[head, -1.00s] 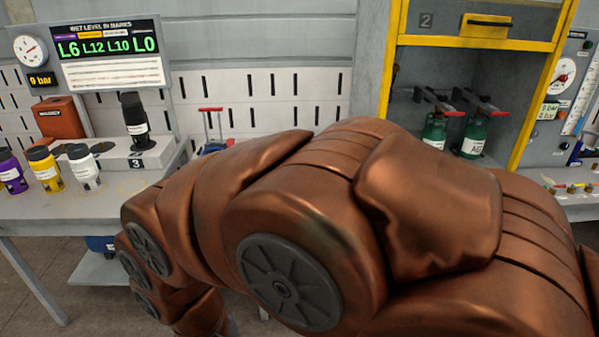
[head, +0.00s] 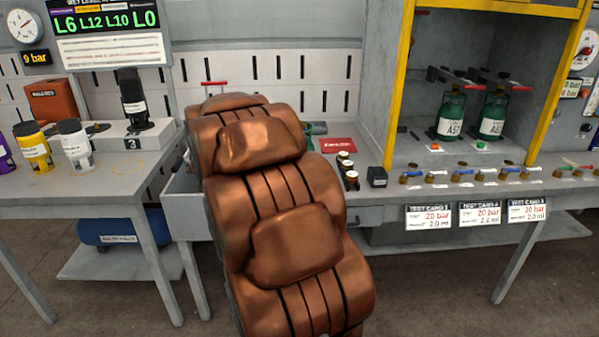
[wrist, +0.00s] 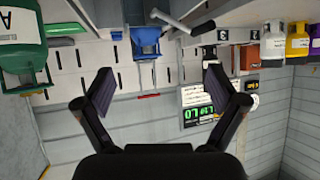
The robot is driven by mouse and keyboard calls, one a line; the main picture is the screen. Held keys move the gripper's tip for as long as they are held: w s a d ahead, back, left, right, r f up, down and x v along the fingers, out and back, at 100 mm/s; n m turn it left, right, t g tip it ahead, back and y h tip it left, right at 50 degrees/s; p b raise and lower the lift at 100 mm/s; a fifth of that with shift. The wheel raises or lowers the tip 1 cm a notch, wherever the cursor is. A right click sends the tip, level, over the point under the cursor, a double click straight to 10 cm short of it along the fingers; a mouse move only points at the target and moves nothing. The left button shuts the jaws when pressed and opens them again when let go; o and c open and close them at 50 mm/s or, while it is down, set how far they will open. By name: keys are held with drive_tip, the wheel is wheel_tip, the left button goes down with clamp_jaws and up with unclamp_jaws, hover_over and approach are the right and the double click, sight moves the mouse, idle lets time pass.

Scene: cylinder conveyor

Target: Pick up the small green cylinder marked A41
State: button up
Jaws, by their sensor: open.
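Two small green cylinders with white labels stand upright in the yellow-framed cabinet in the head view, the left one (head: 452,113) and the right one (head: 492,115). Their labels are too small to read surely, so I cannot tell which is A41. A green cylinder (wrist: 25,50) shows close and upside down at the upper left of the wrist view; its label shows a large A. My gripper (wrist: 160,90) is open with nothing between its fingers, apart from that cylinder. In the head view my arm hides the gripper.
Red-handled clamps (head: 470,78) are by the cylinders' tops. The cabinet's yellow post (head: 399,85) stands left of them. A row of small valves (head: 465,172) runs along the front ledge. Bottles (head: 75,145) stand on the left bench. A blue tank (head: 108,230) lies below.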

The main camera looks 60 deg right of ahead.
drive_tip(key=shift+s+d+f+m+g+h+b, duration=0.4)
drive_tip(key=shift+s+d+m+h+b, duration=0.95)
drive_tip(key=shift+d, duration=4.55)
drive_tip(key=shift+s+d+f+m+g+h+b, duration=0.55)
drive_tip(key=shift+d+h, duration=1.5)
drive_tip(key=shift+d, duration=3.8)
drive_tip(key=shift+s+d+f+m+g+h+b, duration=0.3)
drive_tip(key=shift+d+m+h+b, duration=1.05)
drive_tip(key=shift+d, duration=4.55)
drive_tip(key=shift+s+r+n+h, duration=0.15)
drive_tip(key=shift+n+h, duration=0.1)
drive_tip(key=shift+h, duration=0.1)
drive_tip(key=shift+c, duration=0.3)
drive_tip(key=c, duration=1.7)
